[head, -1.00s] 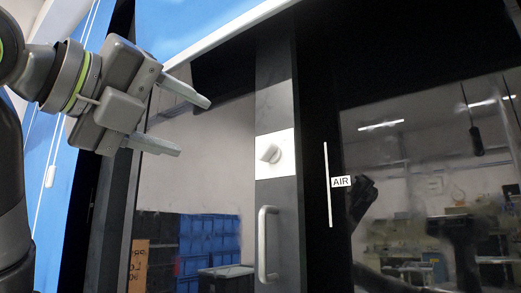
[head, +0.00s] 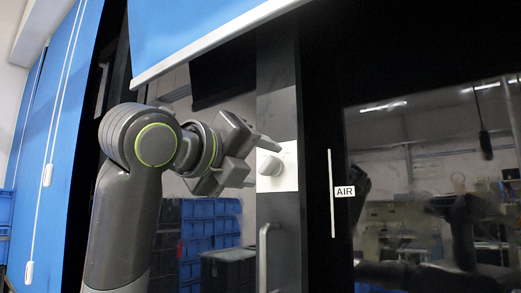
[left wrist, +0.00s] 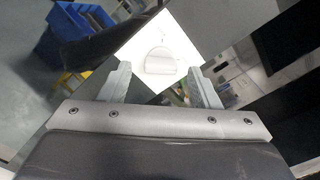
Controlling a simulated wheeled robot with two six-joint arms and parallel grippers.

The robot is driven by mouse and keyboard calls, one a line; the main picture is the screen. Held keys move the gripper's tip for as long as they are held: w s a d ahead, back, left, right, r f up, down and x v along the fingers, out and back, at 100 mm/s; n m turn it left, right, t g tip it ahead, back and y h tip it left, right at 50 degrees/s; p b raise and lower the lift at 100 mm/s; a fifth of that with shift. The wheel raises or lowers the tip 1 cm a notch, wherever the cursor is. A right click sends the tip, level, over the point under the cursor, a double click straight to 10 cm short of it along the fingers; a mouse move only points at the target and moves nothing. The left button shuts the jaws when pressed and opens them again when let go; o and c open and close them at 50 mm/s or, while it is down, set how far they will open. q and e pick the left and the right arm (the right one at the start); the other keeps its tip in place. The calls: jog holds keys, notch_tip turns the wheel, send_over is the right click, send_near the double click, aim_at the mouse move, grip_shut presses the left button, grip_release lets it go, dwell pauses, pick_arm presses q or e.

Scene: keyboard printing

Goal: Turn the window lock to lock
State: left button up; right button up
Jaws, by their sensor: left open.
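I cannot tell whether a finger touches the knob. My right gripper is not in view.
A vertical door handle (head: 264,255) is on the frame below the plate. A blue blind (head: 200,30) hangs above. A white strip and AIR label (head: 345,191) are on the dark panel to the right. Blue crates (head: 205,225) show beyond the glass.

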pick_arm(q)
jog(key=shift+w+d, duration=0.5)
jog(key=shift+w, duration=0.05)
jog(key=c, duration=1)
